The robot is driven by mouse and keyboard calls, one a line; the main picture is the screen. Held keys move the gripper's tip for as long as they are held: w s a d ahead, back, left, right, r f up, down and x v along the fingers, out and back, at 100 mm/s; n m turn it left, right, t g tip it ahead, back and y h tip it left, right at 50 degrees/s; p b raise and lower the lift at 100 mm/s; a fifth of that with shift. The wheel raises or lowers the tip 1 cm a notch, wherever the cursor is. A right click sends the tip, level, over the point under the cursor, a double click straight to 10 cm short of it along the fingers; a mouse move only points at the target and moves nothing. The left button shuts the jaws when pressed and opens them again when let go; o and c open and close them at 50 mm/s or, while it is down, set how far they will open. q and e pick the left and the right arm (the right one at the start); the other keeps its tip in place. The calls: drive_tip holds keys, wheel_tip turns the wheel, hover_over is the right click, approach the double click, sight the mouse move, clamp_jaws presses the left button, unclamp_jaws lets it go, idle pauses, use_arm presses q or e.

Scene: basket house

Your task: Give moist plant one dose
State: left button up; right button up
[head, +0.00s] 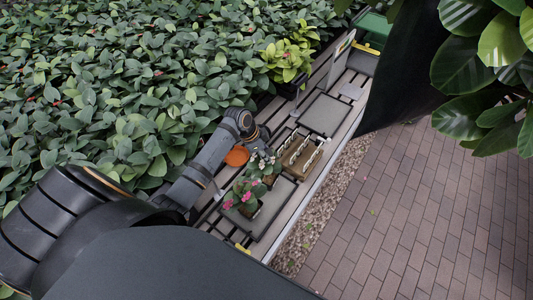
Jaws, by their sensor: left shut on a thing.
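My left gripper (262,136) is over the slatted bench, near its middle. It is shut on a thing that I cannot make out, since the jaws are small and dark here. Just below the gripper stands a plant with pale flowers (265,163). A plant with pink flowers (245,193) stands closer, by a grey tray (280,205). A yellow-green plant (287,60) in a dark pot is at the far left of the bench. I cannot tell which soil is moist. My right gripper is not in view.
A wooden crate (300,155) with pale upright pieces stands right of the gripper. An orange round thing (237,156) is partly behind my left arm. An empty grey tray (324,114) lies farther back. Hedge (110,80) borders the left, brick paving (420,210) the right.

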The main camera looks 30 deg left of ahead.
use_arm(q)
drive_tip(key=shift+f, duration=0.4)
idle(0.3)
drive_tip(key=shift+f, duration=0.1)
idle(1.3)
wheel_tip(320, 180, up, 5)
drive_tip(key=p, duration=0.5)
drive_tip(key=shift+r, duration=1.05)
